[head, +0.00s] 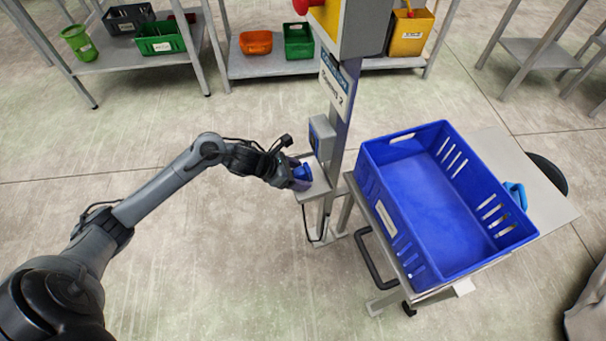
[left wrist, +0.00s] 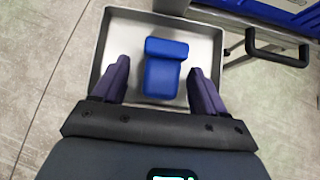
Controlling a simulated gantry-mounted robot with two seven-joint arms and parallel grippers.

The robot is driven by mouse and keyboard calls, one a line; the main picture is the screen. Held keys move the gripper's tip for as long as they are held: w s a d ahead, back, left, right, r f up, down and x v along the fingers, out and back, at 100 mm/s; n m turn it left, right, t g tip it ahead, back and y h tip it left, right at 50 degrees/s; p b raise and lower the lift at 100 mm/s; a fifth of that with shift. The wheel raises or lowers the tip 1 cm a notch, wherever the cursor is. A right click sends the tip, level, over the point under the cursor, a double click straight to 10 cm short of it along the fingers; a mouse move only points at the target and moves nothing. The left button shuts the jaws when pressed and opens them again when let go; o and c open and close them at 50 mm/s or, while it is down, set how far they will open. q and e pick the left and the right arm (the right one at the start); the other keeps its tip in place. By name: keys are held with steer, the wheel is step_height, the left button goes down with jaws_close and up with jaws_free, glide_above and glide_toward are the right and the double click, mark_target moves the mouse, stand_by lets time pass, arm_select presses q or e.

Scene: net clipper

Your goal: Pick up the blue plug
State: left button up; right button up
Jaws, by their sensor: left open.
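The blue plug (left wrist: 162,72) lies in a small grey metal tray (left wrist: 205,30) fixed to a post. In the head view the plug (head: 301,171) shows at the tip of my left gripper (head: 297,180), partly covered by it. My left gripper (left wrist: 160,82) is open, with one purple finger on each side of the plug. Gaps show between the plug and both fingers in the left wrist view. My right gripper is not in view.
A large empty blue crate (head: 375,205) stands on a cart to the right of the post (head: 340,125). A grey box with a blue face (head: 322,138) sits on the post just above the tray. Shelves with bins stand at the back. The floor at left is clear.

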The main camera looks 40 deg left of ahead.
mark_target(302, 169)
arm_select(q)
steer(key=shift+s+a, duration=0.1)
steer(key=shift+c, duration=1.2)
steer(key=c, duration=1)
steer(key=shift+r, duration=0.15)
step_height(302, 169, up, 3)
steer(key=shift+f+p, duration=0.1)
steer(key=shift+p, duration=1)
steer(key=shift+s+r, duration=0.15)
steer(key=shift+r, duration=0.2)
steer(key=shift+s+a+f+p, duration=0.1)
steer(key=shift+s+a+p, duration=0.85)
steer(key=shift+s+a, duration=1.1)
steer(key=shift+s+a+r+p, duration=0.1)
steer(key=shift+s+a+p, duration=0.9)
steer(key=shift+s, duration=1.95)
steer(key=shift+s+a+f+p, duration=0.1)
steer(key=shift+s+a+p, duration=0.8)
steer(key=shift+s+a, duration=1.15)
steer(key=shift+s+d, duration=0.4)
steer(key=shift+d, duration=0.1)
